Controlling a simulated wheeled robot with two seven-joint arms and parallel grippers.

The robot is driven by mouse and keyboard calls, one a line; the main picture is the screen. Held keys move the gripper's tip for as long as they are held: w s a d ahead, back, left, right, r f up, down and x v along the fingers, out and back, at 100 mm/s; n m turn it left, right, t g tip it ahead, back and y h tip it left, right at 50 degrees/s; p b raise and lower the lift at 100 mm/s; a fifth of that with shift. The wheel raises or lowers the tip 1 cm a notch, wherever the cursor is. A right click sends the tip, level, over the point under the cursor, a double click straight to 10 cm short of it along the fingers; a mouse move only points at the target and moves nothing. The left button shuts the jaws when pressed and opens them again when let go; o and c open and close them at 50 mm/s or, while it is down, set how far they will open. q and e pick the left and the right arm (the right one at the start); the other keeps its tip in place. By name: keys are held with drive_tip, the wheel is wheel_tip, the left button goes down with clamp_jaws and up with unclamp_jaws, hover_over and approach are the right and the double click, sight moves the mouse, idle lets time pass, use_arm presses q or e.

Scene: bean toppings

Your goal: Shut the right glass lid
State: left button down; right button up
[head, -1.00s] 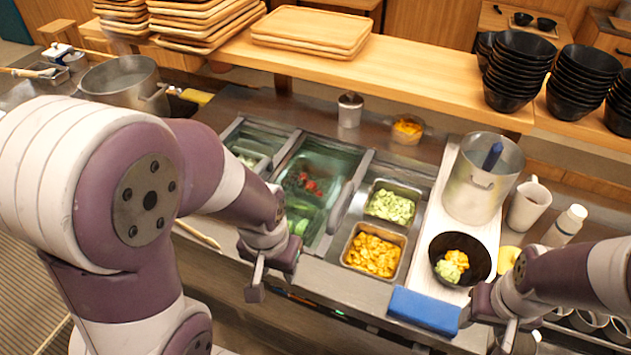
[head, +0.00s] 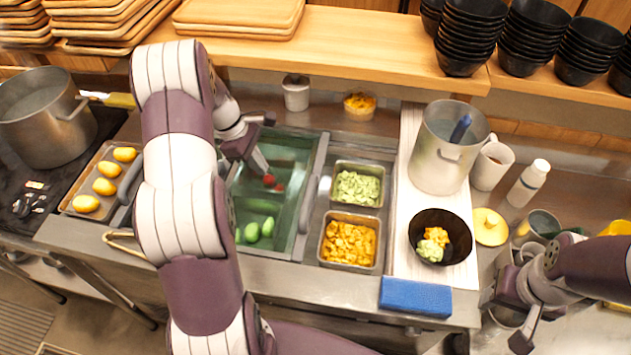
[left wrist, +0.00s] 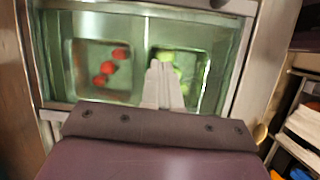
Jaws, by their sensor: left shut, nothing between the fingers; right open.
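A glass lid (head: 284,157) covers the middle bay of the counter, with tomatoes (head: 271,181) and green vegetables (head: 252,231) showing through. A grey bar handle (head: 308,205) runs along its right edge. The bay to its right is uncovered, with a pan of green cubes (head: 358,187) and a pan of yellow pieces (head: 349,241). My left gripper (head: 259,160) is shut and empty above the glass, left of that handle. Its fingers (left wrist: 163,84) also show over the glass in the left wrist view. My right gripper (head: 504,318) is open and empty at the counter's front right.
My left arm hides much of the left bay; another bar handle (head: 131,181) shows there. A black bowl (head: 440,237), a metal pot (head: 447,147) and a blue sponge (head: 415,297) stand right of the pans. A metal cup (head: 296,92) stands behind the glass.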

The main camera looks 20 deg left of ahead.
use_arm(q)
drive_tip(key=n+p, duration=0.1)
drive_tip(key=p, duration=0.1)
approach(300, 205)
drive_tip(key=f, duration=0.1)
drive_tip(key=a+f, duration=0.1)
drive_tip(key=f, duration=0.1)
drive_tip(key=a+f, duration=0.1)
drive_tip(key=shift+s+a+f, duration=0.15)
drive_tip(key=shift+f, duration=0.2)
drive_tip(key=d, duration=0.1)
drive_tip(key=d+p, duration=0.2)
drive_tip(key=shift+w+d+f, duration=0.2)
drive_tip(key=shift+w+f, duration=0.05)
drive_tip(key=shift+f, duration=0.1)
drive_tip(key=shift+w+d+f, duration=0.1)
drive_tip(key=shift+w+d, duration=0.05)
drive_tip(key=shift+d, duration=0.3)
drive_tip(key=shift+f, duration=0.1)
